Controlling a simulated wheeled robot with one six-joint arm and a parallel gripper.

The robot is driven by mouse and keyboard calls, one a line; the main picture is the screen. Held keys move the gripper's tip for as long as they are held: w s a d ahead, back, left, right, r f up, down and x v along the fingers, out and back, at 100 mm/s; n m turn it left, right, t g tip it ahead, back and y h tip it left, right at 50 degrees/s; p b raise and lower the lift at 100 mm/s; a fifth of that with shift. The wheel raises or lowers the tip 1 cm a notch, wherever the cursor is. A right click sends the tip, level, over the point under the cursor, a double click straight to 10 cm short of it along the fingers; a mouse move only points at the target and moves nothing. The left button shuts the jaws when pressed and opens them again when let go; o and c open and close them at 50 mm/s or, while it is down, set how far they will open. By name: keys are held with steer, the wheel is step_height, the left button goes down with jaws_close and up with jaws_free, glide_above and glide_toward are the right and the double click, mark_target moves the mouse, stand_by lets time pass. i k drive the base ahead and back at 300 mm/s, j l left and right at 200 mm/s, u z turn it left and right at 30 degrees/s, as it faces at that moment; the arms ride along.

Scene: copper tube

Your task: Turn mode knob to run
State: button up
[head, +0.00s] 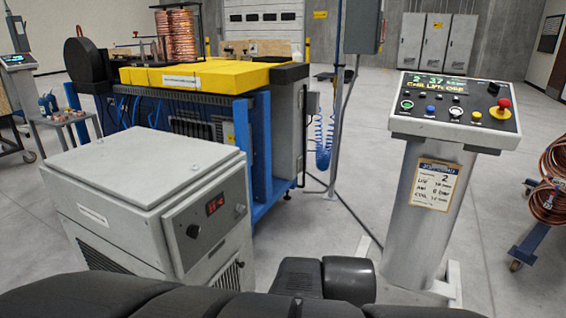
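A grey control pedestal (425,215) stands at the right with a sloped black panel (470,121) on top. The panel has a lit display (447,84), a red mushroom button (504,104), several coloured buttons and a black knob (493,88) at upper right. My black arm links cross the bottom edge, apart from both panels. My gripper does not show.
A blue-framed machine with a yellow top (205,75) stands behind the grey cabinet. A copper coil (553,185) on a blue stand is at far right. A cable runs along the floor between cabinet and pedestal. Open floor (350,180) lies between them.

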mark_target(493, 87)
steer(key=z, duration=1.15)
